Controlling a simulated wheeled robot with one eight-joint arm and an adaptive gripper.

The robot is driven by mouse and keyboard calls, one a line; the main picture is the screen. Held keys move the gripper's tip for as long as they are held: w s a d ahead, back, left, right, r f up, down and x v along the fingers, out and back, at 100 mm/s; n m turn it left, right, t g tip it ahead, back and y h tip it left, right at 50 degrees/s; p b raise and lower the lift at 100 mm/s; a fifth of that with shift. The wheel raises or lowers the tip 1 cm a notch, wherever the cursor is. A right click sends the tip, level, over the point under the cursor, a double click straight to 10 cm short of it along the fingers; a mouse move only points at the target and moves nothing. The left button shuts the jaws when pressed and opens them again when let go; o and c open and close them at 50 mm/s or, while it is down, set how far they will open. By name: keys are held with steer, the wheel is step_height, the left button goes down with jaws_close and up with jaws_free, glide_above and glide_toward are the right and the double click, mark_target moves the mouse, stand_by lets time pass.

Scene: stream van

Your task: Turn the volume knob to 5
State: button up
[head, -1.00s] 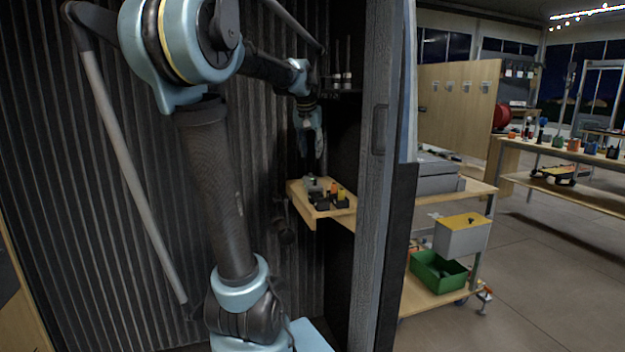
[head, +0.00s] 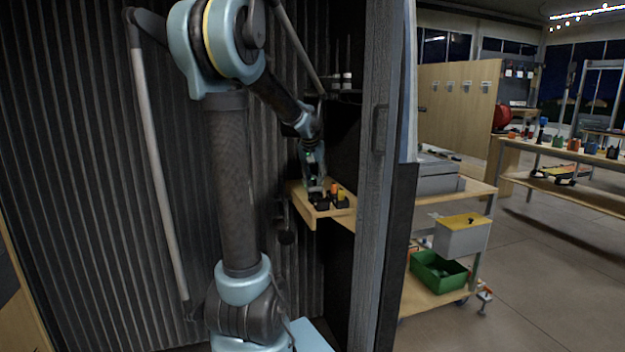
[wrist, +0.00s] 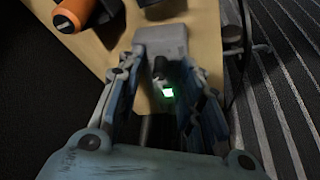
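A small grey box (wrist: 168,38) sits on the wooden shelf. In the wrist view a short black knob (wrist: 159,68) shows on it, with a lit green display (wrist: 168,92) just beside it. No numbers on the knob or display can be read. My gripper (wrist: 160,72) is open, its two fingers on either side of the knob with gaps visible. Whether a fingertip touches the box cannot be told. In the head view my gripper (head: 315,186) points down over the shelf and mostly hides the box.
The wooden shelf (head: 309,215) also holds black items with orange and yellow tops (head: 340,198) close to the right of my gripper. In the wrist view an orange-handled item (wrist: 75,12) lies at upper left. A corrugated wall (head: 90,150) stands at left, a grey post (head: 372,180) at right.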

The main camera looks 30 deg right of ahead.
jaws_close()
steer(key=shift+m, duration=0.3)
steer(key=m+g, duration=0.1)
steer(key=m, duration=0.2)
steer(key=shift+w+h, duration=0.1)
steer(key=shift+h, duration=0.3)
steer(key=shift+m+g+h, duration=0.3)
steer(key=shift+m+g, duration=0.3)
steer(key=shift+m, duration=0.9)
jaws_free()
